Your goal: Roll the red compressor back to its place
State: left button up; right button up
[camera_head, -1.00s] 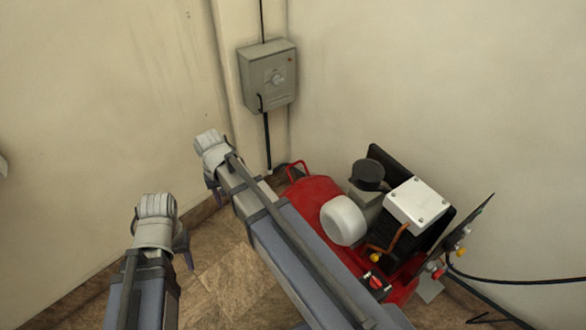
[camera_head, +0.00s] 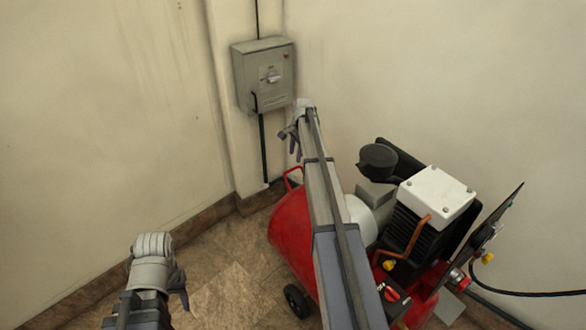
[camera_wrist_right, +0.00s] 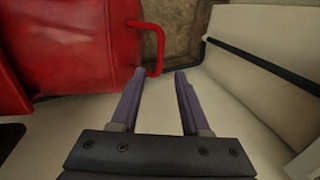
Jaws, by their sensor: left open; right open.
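The red compressor (camera_head: 288,235) stands on the tiled floor near the corner, with a black pump and white block (camera_head: 437,193) on top. My right arm hides part of its tank. Its red tube handle (camera_head: 291,175) is at the tank's end towards the corner. My right gripper (camera_head: 292,150) is open and empty, above that handle in the head view. In the right wrist view the handle (camera_wrist_right: 159,45) lies just beyond the open fingers (camera_wrist_right: 160,73), near the left fingertip; I cannot tell if they touch. My left gripper (camera_head: 180,295) is open and empty at lower left, away from the compressor.
A grey switch box (camera_head: 263,75) hangs on the wall, with a dark conduit below it. A black hose (camera_head: 530,293) runs along the right side. Bare floor (camera_head: 225,265) lies left of the compressor. Walls with a brown skirting close the corner.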

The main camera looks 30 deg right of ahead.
aim_at(293, 169)
jog(key=shift+b+x, duration=3.65)
jog(key=shift+x, duration=0.25)
jog(key=shift+a, duration=0.1)
jog(key=shift+c, duration=0.3)
grip_shut()
